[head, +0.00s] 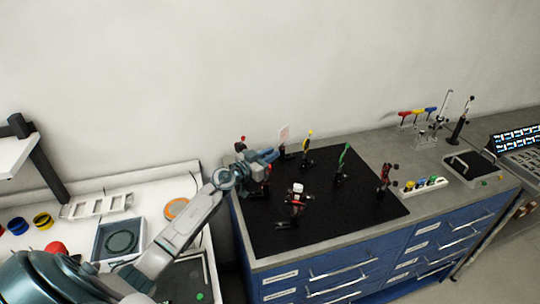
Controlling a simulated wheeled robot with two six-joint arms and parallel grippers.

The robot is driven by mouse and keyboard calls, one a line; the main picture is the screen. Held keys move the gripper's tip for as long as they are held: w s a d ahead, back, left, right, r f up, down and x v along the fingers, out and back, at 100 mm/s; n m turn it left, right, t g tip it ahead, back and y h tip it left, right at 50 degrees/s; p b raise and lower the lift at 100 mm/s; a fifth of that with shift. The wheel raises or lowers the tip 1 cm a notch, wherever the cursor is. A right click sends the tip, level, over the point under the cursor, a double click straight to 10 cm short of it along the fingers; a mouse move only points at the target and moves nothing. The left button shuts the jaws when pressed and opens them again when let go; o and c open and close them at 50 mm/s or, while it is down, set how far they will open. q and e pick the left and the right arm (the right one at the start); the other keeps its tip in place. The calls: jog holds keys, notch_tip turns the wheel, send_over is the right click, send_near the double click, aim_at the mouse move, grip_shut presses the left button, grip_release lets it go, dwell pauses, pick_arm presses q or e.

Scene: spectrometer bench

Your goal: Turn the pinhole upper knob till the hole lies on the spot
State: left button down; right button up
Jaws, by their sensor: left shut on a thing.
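My left gripper (265,156) reaches over the back left of the black breadboard (330,228). It is shut at a dark optical mount (257,184) there, which I take for the pinhole mount. The jaws cover its upper knob, and the hole and the light spot are too small or hidden to make out. A small red tip (242,138) shows just behind the gripper. My right gripper is not in view.
On the breadboard stand a yellow-topped post (307,149), a green-topped mount (343,163), a red mount (385,178) and a white-topped device (297,203). Colored-handled tools (417,112) stand at the back right.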

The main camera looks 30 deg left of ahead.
pick_arm(q)
jog(key=shift+n+y, duration=0.3)
jog(key=shift+y, duration=0.2)
jog(key=c, duration=1.4)
grip_release()
jog(key=shift+a, duration=0.1)
jog(key=shift+o, duration=0.2)
jog(key=s+a, duration=0.2)
jog(key=s, duration=0.8)
jog(key=shift+s, duration=0.25)
